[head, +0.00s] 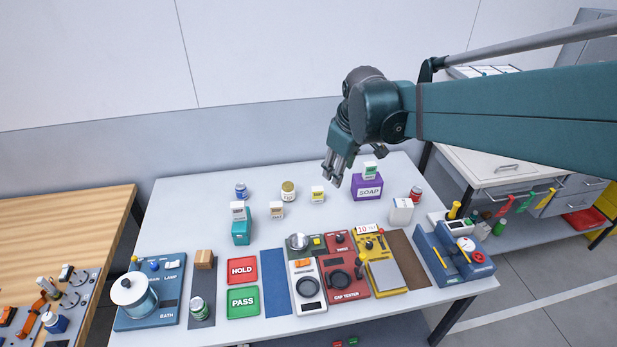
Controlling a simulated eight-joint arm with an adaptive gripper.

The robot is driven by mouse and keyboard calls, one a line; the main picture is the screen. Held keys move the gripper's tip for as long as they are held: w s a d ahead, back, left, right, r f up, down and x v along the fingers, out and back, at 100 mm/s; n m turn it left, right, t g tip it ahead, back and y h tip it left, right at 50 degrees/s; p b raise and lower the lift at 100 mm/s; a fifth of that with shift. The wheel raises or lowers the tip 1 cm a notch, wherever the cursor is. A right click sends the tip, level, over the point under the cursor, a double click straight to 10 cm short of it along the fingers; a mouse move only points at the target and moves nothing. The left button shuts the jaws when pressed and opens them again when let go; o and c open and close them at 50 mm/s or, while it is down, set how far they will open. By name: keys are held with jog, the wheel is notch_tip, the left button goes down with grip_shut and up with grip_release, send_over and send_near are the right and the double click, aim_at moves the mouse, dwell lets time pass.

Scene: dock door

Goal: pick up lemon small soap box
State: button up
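My gripper (332,182) hangs from the arm coming in from the right, fingers pointing down. It is above and slightly right of the yellow-labelled box, apart from it. A gap shows between the fingers, and nothing is seen between them.
A purple SOAP box (367,188) with a small green-labelled box (370,169) on top stands close right of my gripper. Testers and HOLD (243,270) and PASS (243,302) trays fill the front.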

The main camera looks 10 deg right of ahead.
jog(key=w+f+n+g, duration=0.1)
jog(key=w+f+n, duration=0.3)
jog(key=w, duration=0.6)
jog(key=n+g, duration=0.3)
jog(key=n, duration=0.3)
send_near(318, 189)
notch_tip(318, 189, down, 6)
jog(key=shift+d+r+b, duration=0.15)
jog(key=shift+b, duration=0.15)
jog(key=shift+w+f, duration=0.15)
jog(key=shift+f, duration=0.2)
jog(key=shift+f, duration=1.25)
jog(key=shift+f, duration=0.15)
jog(key=shift+a+f, duration=0.2)
jog(key=shift+f, duration=2.3)
